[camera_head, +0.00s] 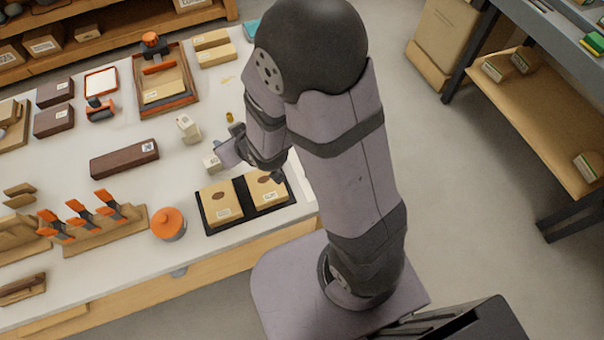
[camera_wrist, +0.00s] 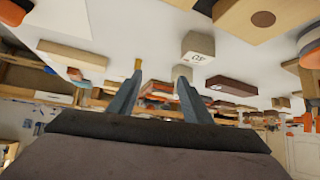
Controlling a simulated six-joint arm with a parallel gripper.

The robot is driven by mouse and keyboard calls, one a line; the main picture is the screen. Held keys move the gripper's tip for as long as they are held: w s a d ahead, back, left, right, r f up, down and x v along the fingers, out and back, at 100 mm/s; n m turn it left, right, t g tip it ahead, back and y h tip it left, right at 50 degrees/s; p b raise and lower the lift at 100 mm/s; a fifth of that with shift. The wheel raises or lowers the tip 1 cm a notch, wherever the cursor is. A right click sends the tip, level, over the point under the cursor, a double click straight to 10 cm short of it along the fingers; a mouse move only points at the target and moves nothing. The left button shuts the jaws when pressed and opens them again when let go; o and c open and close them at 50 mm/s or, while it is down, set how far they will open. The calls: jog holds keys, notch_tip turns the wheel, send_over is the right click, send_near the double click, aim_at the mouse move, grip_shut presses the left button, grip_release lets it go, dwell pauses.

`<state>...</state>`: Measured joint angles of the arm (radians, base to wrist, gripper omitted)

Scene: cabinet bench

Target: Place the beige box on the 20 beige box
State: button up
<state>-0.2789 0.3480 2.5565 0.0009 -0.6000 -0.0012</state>
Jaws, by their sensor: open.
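Two small beige boxes stand on the white bench. One beige box (camera_head: 212,163) is just left of my wrist in the head view, and the other beige box (camera_head: 188,128) is farther back. In the wrist view, the nearer box (camera_wrist: 197,48) bears a dark printed mark that looks like a 20, upside down; the second box (camera_wrist: 182,72) stands behind it. The boxes are apart, not stacked. My gripper (camera_wrist: 160,82) is open, with nothing between its fingers. The nearer box lies beyond the right finger's tip in the wrist view.
A small brass cylinder (camera_head: 229,117) stands near the boxes. A black tray (camera_head: 241,194) with two flat cartons is at the bench's front edge. A dark brown box (camera_head: 125,158) and an orange-lidded jar (camera_head: 168,224) are to the left. Bench between them is bare.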

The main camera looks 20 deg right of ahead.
jog(key=s+d+g+h, duration=0.1)
jog(key=s+d+g, duration=0.1)
jog(key=s+d, duration=0.1)
jog(key=s+d+m+g, duration=0.1)
jog(key=s+d+g, duration=0.1)
jog(key=s+d, duration=0.1)
jog(key=shift+s+d+m+h, duration=0.25)
jog(key=shift+d+m+h, duration=0.05)
jog(key=shift+d+h, duration=0.1)
jog(key=s+d+r+g, duration=0.1)
jog(key=s+d+g, duration=0.1)
jog(key=s, duration=0.4)
jog(key=s+d+r+m+g, duration=0.1)
jog(key=s+d+r+g, duration=0.1)
jog(key=s, duration=0.4)
jog(key=shift+s+d+m+g+h, duration=0.3)
jog(key=shift+d+g+h, duration=0.1)
jog(key=shift+d+g, duration=0.15)
jog(key=shift+a, duration=0.1)
